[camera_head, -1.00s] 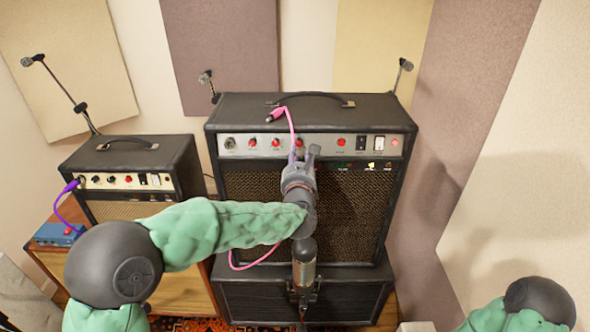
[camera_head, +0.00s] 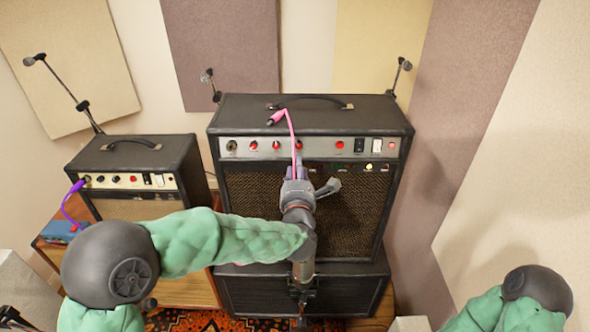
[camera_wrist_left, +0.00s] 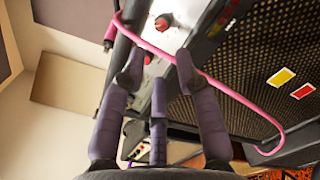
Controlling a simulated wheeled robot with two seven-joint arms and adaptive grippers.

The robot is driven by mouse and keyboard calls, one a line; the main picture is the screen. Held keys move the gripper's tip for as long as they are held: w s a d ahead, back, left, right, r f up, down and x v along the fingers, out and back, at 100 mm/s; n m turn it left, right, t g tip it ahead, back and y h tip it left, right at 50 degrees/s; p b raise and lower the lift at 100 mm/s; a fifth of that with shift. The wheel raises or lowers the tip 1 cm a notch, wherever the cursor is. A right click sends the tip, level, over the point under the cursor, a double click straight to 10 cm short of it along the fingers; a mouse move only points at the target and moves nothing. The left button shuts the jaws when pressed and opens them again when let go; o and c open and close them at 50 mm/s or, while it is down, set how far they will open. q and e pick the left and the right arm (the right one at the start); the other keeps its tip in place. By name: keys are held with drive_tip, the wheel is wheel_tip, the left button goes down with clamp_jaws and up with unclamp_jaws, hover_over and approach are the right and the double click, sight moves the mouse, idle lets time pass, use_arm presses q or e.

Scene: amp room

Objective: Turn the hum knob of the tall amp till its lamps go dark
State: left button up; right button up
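The tall amp (camera_head: 262,178) stands in the middle of the head view, its pale control panel (camera_head: 320,147) carrying a row of red knobs (camera_head: 276,145). Which one is the hum knob cannot be read. Small lamps (camera_head: 368,167) show below the panel at right, at least one glowing yellow. My left gripper (camera_head: 312,178) is in front of the grille, just below the panel. In the left wrist view its fingers (camera_wrist_left: 158,72) are spread and empty, with a red knob (camera_wrist_left: 147,58) beyond the tips; contact is not visible. My right gripper is out of view.
A pink cable (camera_head: 291,125) hangs over the panel and crosses close to my left fingers in the wrist view. A smaller amp (camera_head: 120,150) with a purple cable (camera_head: 66,203) stands at left. Microphone stands (camera_head: 82,105) are behind.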

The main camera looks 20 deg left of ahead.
use_arm(q)
drive_tip(key=shift+s+a+r+m+h+p, duration=0.1)
drive_tip(key=shift+s+m+h+p, duration=0.2)
drive_tip(key=shift+m+p, duration=4.15)
drive_tip(key=shift+s+d+m+h+p, duration=0.25)
drive_tip(key=shift+m+p, duration=1.15)
drive_tip(key=shift+m, duration=6)
drive_tip(key=shift+s+a+r+m+h+p, duration=0.1)
drive_tip(key=shift+s+a+m+h+p, duration=0.3)
drive_tip(key=shift+m+p, duration=4.05)
drive_tip(key=m+b, duration=0.3)
drive_tip(key=shift+s+d, duration=0.1)
drive_tip(key=shift+d, duration=0.05)
drive_tip(key=shift+f, duration=0.1)
